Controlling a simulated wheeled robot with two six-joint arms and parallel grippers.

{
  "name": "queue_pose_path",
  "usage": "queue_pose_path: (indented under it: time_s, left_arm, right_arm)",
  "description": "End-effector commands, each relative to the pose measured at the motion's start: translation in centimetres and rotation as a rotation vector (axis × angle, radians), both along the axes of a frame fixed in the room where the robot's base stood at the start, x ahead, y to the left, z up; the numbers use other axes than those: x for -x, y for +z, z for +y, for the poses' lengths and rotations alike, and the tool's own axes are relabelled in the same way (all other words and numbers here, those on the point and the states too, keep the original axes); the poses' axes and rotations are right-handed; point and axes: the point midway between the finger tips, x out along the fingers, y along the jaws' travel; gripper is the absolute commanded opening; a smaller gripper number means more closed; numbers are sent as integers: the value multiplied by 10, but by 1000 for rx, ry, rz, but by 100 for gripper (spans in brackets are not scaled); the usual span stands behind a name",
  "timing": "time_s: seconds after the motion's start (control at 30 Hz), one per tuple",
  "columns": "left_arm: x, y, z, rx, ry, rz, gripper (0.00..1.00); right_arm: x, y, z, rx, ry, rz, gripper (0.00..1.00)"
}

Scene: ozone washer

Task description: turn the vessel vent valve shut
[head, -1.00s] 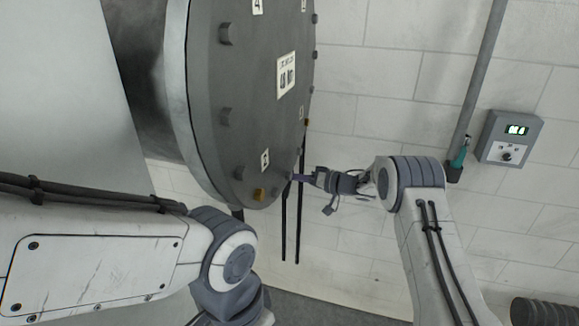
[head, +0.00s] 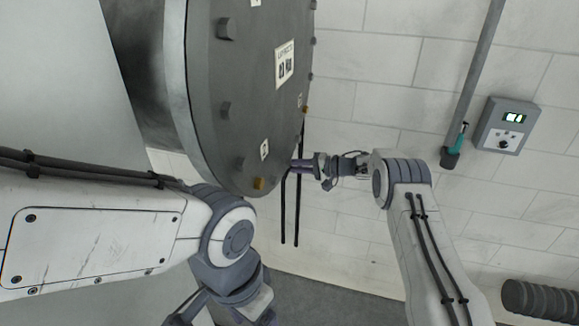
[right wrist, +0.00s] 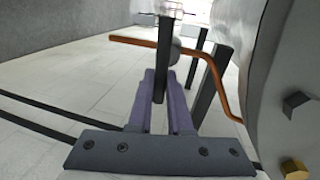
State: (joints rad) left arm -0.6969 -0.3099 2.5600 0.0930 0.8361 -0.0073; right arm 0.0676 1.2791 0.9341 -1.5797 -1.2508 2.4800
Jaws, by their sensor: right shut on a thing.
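My right gripper (head: 298,167) is beside the lower right edge of the round grey vessel cover (head: 232,100). In the right wrist view its two purple fingers (right wrist: 163,100) are shut on a dark grey bar (right wrist: 160,68), which seems to be the lever of the vent valve. The bar stands upright between the fingers. A copper-coloured pipe (right wrist: 135,42) runs behind it and bends down along the vessel's edge at right. The valve body is mostly hidden behind the bar. My left arm crosses the lower left of the head view; its gripper is out of frame.
Two thin black rods (head: 283,215) hang below the vessel's edge near my right gripper. Other dark posts (right wrist: 211,82) stand close beside the held bar. A wall box with a display (head: 506,126) and a teal-handled fitting (head: 461,137) are at right.

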Motion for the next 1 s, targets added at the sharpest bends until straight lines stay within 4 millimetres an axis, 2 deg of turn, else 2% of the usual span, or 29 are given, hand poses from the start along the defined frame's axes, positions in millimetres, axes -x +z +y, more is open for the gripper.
queue_pose_path:
  time_s: [0.67, 0.7, 0.73, 0.77, 1.0]
  left_arm:
    - [0, -2, 0, 0, 0, 0, 78]
    - [0, -2, 0, 0, 0, 0, 78]
    - [0, -2, 0, 0, 0, 0, 78]
    - [0, -2, 0, 0, 0, 0, 78]
    - [0, -2, 0, 0, 0, 0, 78]
  right_arm:
    - [-1, -1, -1, -19, -5, 58, 0]
    - [-1, -1, -1, -19, -5, 58, 29]
    - [-1, -1, -1, -19, -5, 58, 40]
    - [-1, -1, -1, -19, -5, 58, 47]
    - [0, -1, 0, -19, -2, 58, 47]
